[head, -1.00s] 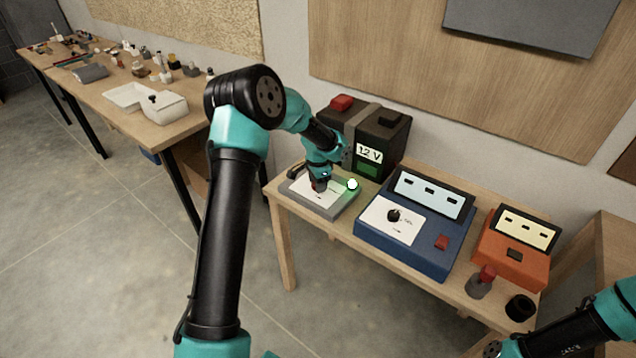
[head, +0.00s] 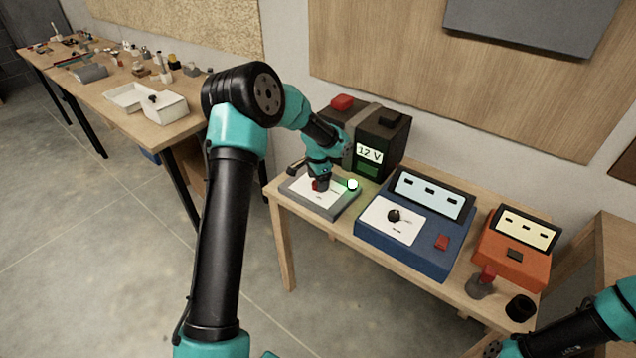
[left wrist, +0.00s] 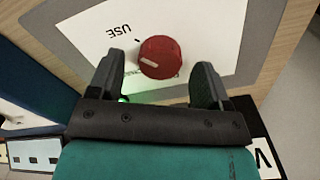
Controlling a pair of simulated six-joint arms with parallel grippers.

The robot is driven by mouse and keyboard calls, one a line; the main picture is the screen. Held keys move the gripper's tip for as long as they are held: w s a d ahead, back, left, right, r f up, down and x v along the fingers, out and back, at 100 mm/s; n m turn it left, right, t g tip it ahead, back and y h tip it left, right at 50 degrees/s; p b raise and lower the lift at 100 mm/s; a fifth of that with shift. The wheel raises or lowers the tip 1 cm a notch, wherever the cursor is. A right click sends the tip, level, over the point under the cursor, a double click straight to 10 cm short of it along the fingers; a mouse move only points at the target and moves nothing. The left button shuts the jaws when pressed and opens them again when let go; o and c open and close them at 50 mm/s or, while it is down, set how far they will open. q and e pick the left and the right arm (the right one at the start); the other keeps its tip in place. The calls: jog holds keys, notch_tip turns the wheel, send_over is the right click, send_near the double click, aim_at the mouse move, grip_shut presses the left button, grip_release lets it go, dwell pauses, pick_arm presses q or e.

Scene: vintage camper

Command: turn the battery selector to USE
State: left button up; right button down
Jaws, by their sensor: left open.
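The battery selector is a red round knob (left wrist: 160,57) on a white label (left wrist: 215,30) of a grey panel (head: 335,212). The printed word USE (left wrist: 118,30), with a tick mark, lies up and left of the knob. The pointer is not in line with that tick. My left gripper (left wrist: 158,78) is open, with one finger on each side of the knob and gaps visible.
A dark battery box (head: 383,138) marked 12 V stands close behind the panel. A blue instrument (head: 405,258) and an orange one (head: 515,268) stand to the right. A round white-and-green light (head: 352,184) shows beside the left gripper. My right arm enters at lower right.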

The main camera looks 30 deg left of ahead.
pick_arm(q)
notch_tip(320, 180, up, 16)
dwell(0.5)
dwell(0.3)
